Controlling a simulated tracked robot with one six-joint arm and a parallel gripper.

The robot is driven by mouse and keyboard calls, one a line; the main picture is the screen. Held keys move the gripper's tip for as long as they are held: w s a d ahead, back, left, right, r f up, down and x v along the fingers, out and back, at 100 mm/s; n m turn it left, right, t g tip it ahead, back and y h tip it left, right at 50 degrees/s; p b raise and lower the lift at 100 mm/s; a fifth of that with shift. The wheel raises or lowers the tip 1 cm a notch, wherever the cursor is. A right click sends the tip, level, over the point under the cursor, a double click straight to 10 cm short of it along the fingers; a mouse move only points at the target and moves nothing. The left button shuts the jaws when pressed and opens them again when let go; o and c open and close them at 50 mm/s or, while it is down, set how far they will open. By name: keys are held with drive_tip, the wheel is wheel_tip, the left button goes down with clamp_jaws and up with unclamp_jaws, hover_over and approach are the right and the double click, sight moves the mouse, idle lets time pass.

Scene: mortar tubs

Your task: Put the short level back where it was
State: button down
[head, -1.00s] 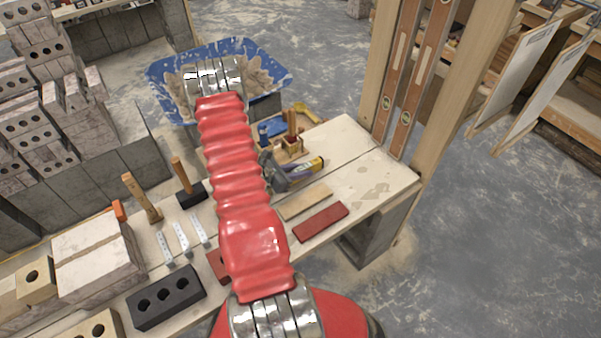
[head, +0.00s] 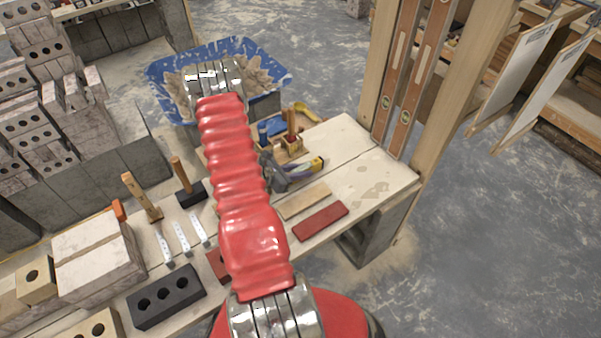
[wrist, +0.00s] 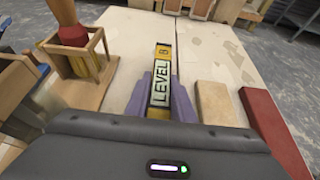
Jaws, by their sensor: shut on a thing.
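The short level (wrist: 161,88) is a yellow bar with a pale face marked LEVEL. In the wrist view it stands out ahead of my gripper (wrist: 160,92), between the two purple fingers, which are shut on it. In the head view the yellow and dark end of the level (head: 316,164) shows beside my gripper (head: 290,175) over the bench top (head: 350,150). My red arm hides part of the bench around it. I cannot tell whether the level touches the bench.
A tan bar (head: 304,201) and a red bar (head: 320,221) lie to the right of the gripper. A wooden holder with a brush (wrist: 80,58) stands close on the left. The bench's far right end is clear. Two long levels (head: 403,110) lean on a post.

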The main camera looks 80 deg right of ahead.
drive_tip(key=shift+a+f, duration=0.2)
drive_tip(key=shift+f, duration=0.2)
drive_tip(key=c, duration=1.4)
unclamp_jaws()
drive_tip(key=shift+c, duration=0.2)
drive_tip(key=shift+w+a, duration=0.1)
drive_tip(key=shift+w, duration=0.05)
drive_tip(key=v, duration=1.3)
drive_tip(key=shift+w+r, duration=0.1)
drive_tip(key=shift+r, duration=0.35)
drive_tip(key=shift+f, duration=0.1)
